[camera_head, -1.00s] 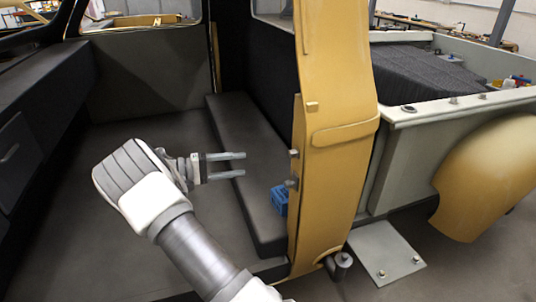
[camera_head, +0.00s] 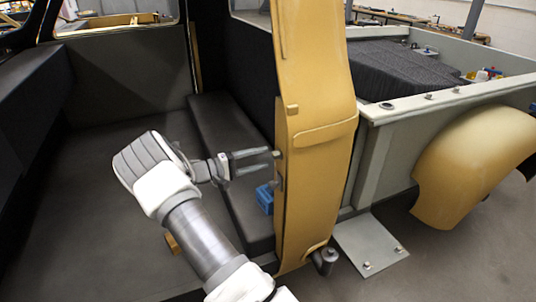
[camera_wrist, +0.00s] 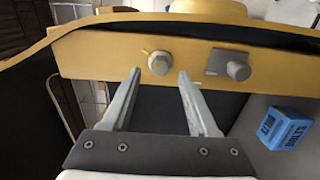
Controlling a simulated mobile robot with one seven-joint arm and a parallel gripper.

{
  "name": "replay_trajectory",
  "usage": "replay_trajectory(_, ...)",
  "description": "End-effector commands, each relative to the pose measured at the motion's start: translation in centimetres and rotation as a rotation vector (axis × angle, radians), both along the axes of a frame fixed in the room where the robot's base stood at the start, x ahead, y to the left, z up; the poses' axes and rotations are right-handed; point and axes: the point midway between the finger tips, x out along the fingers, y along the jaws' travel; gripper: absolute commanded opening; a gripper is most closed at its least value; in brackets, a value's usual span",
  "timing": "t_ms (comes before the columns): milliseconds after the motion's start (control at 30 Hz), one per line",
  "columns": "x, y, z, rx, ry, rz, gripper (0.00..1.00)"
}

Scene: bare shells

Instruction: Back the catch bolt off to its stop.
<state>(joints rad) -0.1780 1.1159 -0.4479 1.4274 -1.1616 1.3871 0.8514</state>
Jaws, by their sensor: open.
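The catch bolt, a grey hex head (camera_wrist: 160,63) with a small yellow mark, sits on the inner edge of the yellow door pillar (camera_wrist: 90,55). My gripper (camera_wrist: 160,75) is open, its two fingers pointing at the bolt, one tip on each side of the head in the wrist view. I cannot tell whether either finger touches it. To its right is a grey plate with a round pin (camera_wrist: 237,70). In the head view my gripper (camera_head: 270,159) reaches right to the pillar (camera_head: 315,100); the bolt is small there, close to the upper fingertip.
A blue box (camera_wrist: 286,128) with lettering lies on the dark step (camera_head: 222,140) right of the fingers in the wrist view. A yellowish block (camera_head: 172,243) is on the floor behind my arm. The truck bed (camera_head: 430,105) and yellow fender (camera_head: 470,160) stand right of the pillar.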

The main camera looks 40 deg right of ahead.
Motion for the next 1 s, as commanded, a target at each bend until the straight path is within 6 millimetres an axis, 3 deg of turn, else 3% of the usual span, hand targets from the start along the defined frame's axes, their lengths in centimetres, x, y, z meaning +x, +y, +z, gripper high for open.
replay_trajectory(200,-0.6,-2.5,0.0,0.000,0.002,0.000,0.60)
replay_trajectory(567,-0.7,-3.0,-0.1,0.001,0.001,0.001,0.60)
replay_trajectory(900,-0.7,-3.0,0.0,0.001,0.001,0.001,0.00)
replay_trajectory(1000,-0.7,-3.0,0.0,0.001,0.001,0.001,0.00)
